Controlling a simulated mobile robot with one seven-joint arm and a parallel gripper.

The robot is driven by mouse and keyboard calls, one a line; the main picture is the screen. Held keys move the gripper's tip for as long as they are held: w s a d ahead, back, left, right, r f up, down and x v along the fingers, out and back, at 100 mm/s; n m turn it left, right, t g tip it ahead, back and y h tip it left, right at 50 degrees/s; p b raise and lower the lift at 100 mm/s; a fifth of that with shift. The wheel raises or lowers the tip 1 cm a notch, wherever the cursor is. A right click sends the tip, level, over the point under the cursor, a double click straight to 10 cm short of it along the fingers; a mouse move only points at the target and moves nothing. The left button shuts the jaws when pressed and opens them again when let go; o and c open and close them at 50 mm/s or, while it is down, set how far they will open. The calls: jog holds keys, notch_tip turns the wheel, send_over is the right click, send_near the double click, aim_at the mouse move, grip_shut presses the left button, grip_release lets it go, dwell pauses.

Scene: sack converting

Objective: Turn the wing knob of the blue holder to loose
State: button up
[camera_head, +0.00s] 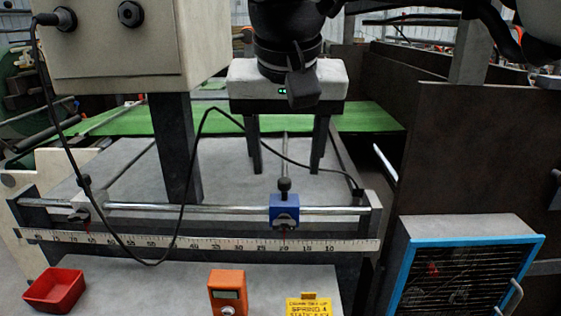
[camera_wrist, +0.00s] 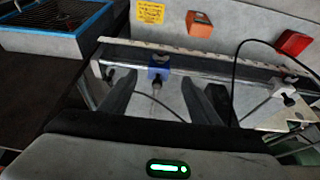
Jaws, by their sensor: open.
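The blue holder (camera_head: 284,212) sits on a horizontal metal rail, right of the middle in the head view. Its black wing knob (camera_head: 284,185) stands up on top of it. In the wrist view the blue holder (camera_wrist: 158,68) is on the rail beyond my fingers, with the dark knob (camera_wrist: 157,80) on its near side. My gripper (camera_head: 285,150) hangs behind and above the holder in the head view, its two dark fingers apart. In the wrist view my gripper (camera_wrist: 157,88) is open and empty, and the holder shows between and beyond the fingertips. I see no contact.
A white scale strip (camera_head: 200,243) runs below the rail (camera_head: 230,210). A second, pale holder (camera_head: 88,208) is at the rail's left. A black cable (camera_head: 180,225) loops across the rail. A red bin (camera_head: 54,290), an orange device (camera_head: 228,291) and a blue-framed box (camera_head: 465,270) stand in front.

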aim_at(284, 223)
jog(key=shift+w+a+f, duration=0.1)
jog(key=shift+f, duration=0.15)
jog(key=b+x, duration=0.4)
jog(key=x, duration=1.3)
jog(key=shift+b, duration=0.35)
jog(key=shift+a, duration=0.1)
jog(key=c, duration=1.1)
